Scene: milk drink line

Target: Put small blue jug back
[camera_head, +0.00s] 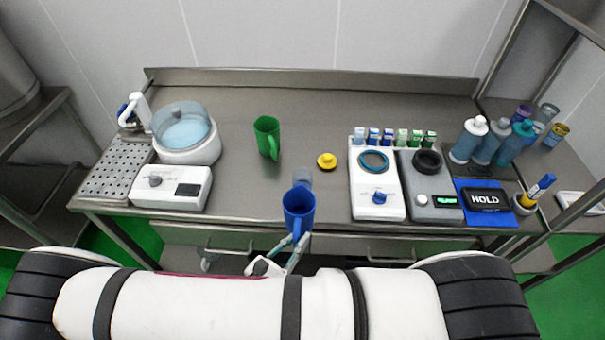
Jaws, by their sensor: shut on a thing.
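The small blue jug (299,205) is upright near the middle of the table's front edge, its open top facing up. My gripper (292,241) reaches up from the front and is shut on the jug's near, lower side. I cannot tell whether the jug's base touches the table. A green jug (267,138) stands farther back and to the left.
A yellow knobbed object (327,161) lies right of centre. A white device (377,191) and a grey device (430,188) stand on the right, with several bottles beyond. A white machine with a blue basin (185,135) stands left. The steel table (235,190) is bare left of the jug.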

